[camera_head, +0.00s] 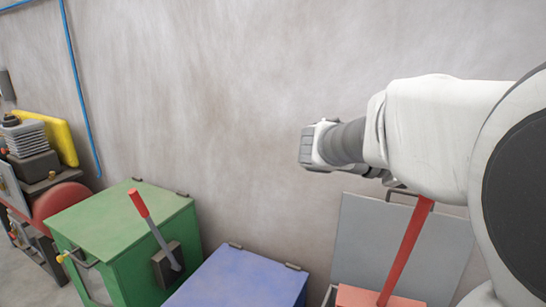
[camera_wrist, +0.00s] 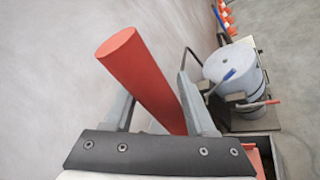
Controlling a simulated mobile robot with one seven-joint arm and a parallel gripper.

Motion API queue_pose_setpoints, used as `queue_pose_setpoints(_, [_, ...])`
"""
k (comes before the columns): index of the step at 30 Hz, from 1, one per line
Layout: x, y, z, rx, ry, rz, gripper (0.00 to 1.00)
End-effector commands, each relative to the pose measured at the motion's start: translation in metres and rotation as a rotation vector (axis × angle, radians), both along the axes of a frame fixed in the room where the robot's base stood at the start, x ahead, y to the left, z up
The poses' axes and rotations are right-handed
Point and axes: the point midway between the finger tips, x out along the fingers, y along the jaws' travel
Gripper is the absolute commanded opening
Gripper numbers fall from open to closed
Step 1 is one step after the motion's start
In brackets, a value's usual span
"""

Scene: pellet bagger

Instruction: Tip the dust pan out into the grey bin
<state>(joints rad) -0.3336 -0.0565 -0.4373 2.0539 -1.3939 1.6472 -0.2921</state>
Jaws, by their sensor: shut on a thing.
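My gripper (camera_wrist: 155,92) is shut on the red handle (camera_wrist: 138,72) of the dust pan, which stands up between its two fingers in the wrist view. In the head view the long red handle (camera_head: 408,245) slants down from behind my white arm to the pan (camera_head: 372,297), cut by the bottom edge. The pan is in front of the grey bin's raised lid (camera_head: 362,235). Whether the pan holds pellets, and whether it touches the bin, I cannot tell. My arm hides the fingers in the head view.
A blue-lidded bin (camera_head: 240,280) stands left of the grey one, closed. A green box (camera_head: 125,225) with a red-tipped lever (camera_head: 155,228) stands further left, beside machinery (camera_head: 35,150). A grey drum (camera_wrist: 235,75) and orange cones (camera_wrist: 225,15) show in the wrist view. A wall is behind.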

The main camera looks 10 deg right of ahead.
Motion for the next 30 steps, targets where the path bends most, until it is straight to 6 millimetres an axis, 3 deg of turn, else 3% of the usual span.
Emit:
queue_pose_setpoints(3, [0.016,-0.013,0.018,0.014,0.022,-0.002,0.0])
queue_pose_setpoints(18, [0.076,-0.063,0.054,0.092,0.116,-0.003,0.0])
queue_pose_setpoints(30, [0.089,-0.073,0.056,0.111,0.136,-0.001,0.0])
